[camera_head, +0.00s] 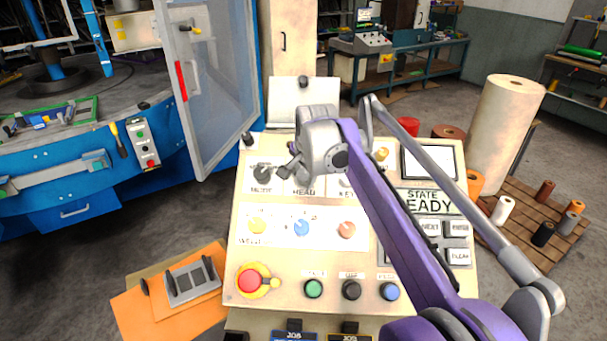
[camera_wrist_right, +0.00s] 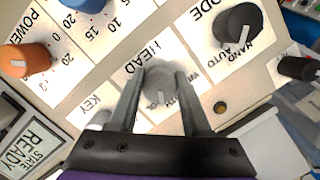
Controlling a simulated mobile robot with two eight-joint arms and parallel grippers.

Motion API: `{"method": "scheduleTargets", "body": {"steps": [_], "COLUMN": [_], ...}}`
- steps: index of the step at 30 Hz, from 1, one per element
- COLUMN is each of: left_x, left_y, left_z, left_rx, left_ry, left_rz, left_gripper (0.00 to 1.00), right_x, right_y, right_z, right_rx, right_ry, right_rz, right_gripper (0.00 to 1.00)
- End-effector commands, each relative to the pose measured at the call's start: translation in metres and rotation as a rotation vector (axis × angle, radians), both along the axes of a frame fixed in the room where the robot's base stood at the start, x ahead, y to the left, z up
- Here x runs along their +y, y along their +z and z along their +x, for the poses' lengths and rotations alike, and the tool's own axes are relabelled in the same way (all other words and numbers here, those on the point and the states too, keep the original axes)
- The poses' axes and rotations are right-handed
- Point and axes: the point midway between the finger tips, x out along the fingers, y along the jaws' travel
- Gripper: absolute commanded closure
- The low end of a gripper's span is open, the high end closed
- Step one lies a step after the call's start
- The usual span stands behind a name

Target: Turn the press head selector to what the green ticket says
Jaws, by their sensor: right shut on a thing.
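The press head selector is a grey knob (camera_wrist_right: 160,86) beside the word HEAD in the right wrist view. A light pointer line shows on it, but the position labels around it are partly covered and too small to read. My right gripper (camera_wrist_right: 160,78) has one finger on each side of this knob and is shut on it. In the head view my right gripper (camera_head: 288,172) is over the HEAD label, and the gripper and wrist hide the knob. I see no green ticket; a blue JOB card (camera_head: 294,336) and a yellow one (camera_head: 350,337) are cut off at the bottom edge.
The MODE knob (camera_wrist_right: 238,28) sits close beside the selector, and the orange POWER knob (camera_wrist_right: 25,60) is farther off. On the panel (camera_head: 236,225) are a red stop button (camera_head: 250,281) and green, black and blue buttons. The screen (camera_head: 430,202) reads STATE READY.

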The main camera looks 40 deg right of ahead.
Motion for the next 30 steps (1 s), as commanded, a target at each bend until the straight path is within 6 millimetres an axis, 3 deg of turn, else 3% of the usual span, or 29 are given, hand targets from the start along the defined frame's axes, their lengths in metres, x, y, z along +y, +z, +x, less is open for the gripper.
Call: {"method": "scheduleTargets", "body": {"steps": [12,30], "left_x": [0.0000,0.0000], "left_y": [0.0052,0.0058], "left_z": [0.0025,0.0028], "left_rx": [-0.005,-0.005], "left_ry": [0.000,0.000], "left_rz": [0.000,0.000], "left_gripper": [1.00,1.00], "right_x": [0.0004,0.0003], "right_y": [0.0004,0.0004], "right_z": [0.0008,0.0011], "right_rx": [-0.091,-0.113], "right_ry": [-0.199,-0.245], "right_rz": [0.105,0.130], "right_gripper": [1.00,1.00]}}
